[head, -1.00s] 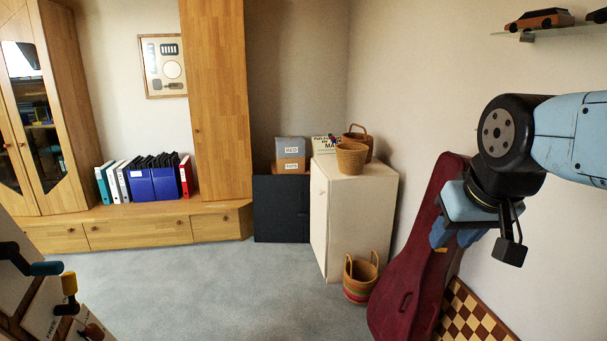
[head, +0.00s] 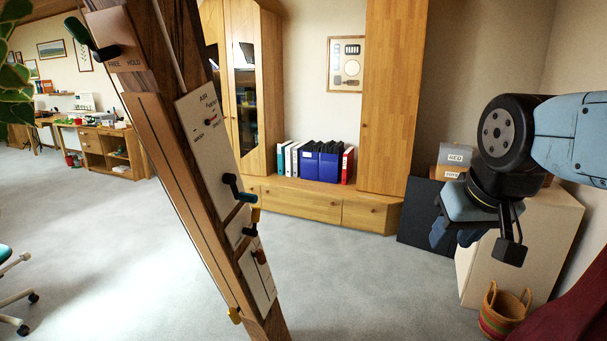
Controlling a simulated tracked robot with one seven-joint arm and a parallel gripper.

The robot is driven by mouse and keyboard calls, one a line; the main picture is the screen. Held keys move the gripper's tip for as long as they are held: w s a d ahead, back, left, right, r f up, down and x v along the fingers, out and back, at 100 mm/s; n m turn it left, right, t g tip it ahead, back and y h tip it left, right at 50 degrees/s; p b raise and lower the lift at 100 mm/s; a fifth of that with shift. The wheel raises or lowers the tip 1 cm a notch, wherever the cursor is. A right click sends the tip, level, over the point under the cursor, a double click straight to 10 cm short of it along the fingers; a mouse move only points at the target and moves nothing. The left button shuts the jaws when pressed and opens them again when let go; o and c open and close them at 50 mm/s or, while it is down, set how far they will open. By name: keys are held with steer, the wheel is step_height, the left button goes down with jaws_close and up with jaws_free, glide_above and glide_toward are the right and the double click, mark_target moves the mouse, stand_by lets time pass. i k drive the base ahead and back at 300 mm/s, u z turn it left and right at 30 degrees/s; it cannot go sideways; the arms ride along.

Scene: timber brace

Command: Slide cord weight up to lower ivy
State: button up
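A slanted timber brace (head: 185,150) stands close in front in the head view, with pale panels, levers and small knobs on its face. My gripper (head: 452,241) hangs at the right, well away from the brace. Its blue fingers look apart, with nothing between them.
A wooden cabinet with a low bench (head: 318,205) holding binders stands behind. An office chair (head: 14,290) is at the left. Grey carpet (head: 350,285) lies open between.

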mark_target(234, 316)
steer(key=z, duration=0.1)
steer(key=i, duration=0.15)
steer(key=u, duration=1.3)
steer(key=k, duration=0.5)
steer(key=u, duration=0.4)
steer(key=i, duration=1.05)
steer(key=u, duration=0.35)
